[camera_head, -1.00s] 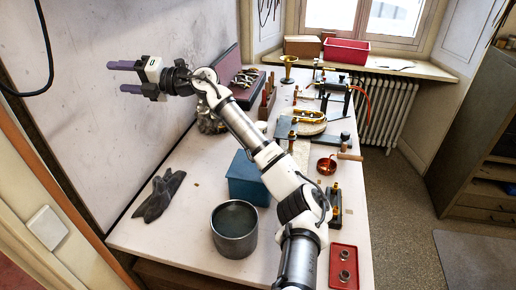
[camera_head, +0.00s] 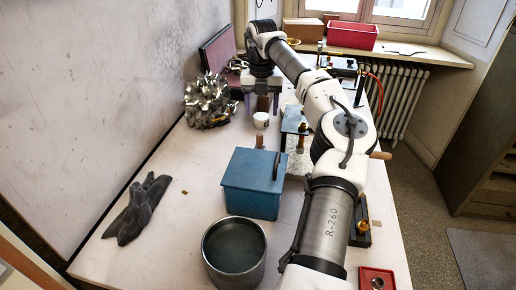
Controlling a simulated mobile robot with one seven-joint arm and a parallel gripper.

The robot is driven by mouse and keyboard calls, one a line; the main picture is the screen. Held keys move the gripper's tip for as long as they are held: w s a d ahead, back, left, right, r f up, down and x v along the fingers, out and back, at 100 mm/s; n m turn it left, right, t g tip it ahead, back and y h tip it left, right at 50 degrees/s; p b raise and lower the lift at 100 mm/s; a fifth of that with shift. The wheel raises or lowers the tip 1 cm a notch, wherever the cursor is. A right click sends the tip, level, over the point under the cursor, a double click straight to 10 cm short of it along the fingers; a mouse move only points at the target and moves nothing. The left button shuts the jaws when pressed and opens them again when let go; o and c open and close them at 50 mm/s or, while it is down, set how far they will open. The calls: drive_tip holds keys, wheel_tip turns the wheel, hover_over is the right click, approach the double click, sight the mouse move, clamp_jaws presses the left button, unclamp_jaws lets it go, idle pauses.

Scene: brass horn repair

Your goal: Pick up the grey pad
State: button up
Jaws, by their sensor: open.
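I cannot pick out a grey pad for certain. A crumpled silver-grey heap (camera_head: 208,103) lies by the wall at the back left. A dark grey glove (camera_head: 138,208) lies at the front left. My gripper (camera_head: 262,108) points down over the back of the table, to the right of the heap. Its two purple fingers are apart, with a brown block and a small white cup (camera_head: 261,120) showing between or just below them. Whether the fingers touch anything cannot be told. My arm hides much of the table's right side.
A blue box (camera_head: 250,185) with a lid handle and a grey metal pot (camera_head: 234,250) stand on the white table (camera_head: 190,160). A red tray (camera_head: 377,280) is at the front right. A red bin (camera_head: 350,36) sits on the windowsill.

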sight(260, 142)
wheel_tip(260, 142, down, 8)
drive_tip(key=shift+a+p, duration=0.1)
drive_tip(key=shift+p, duration=0.7)
drive_tip(key=shift+a+f+p, duration=0.15)
drive_tip(key=shift+f+p, duration=1.05)
drive_tip(key=shift+f, duration=1.55)
drive_tip(key=c, duration=1.1)
drive_tip(key=shift+r, duration=0.1)
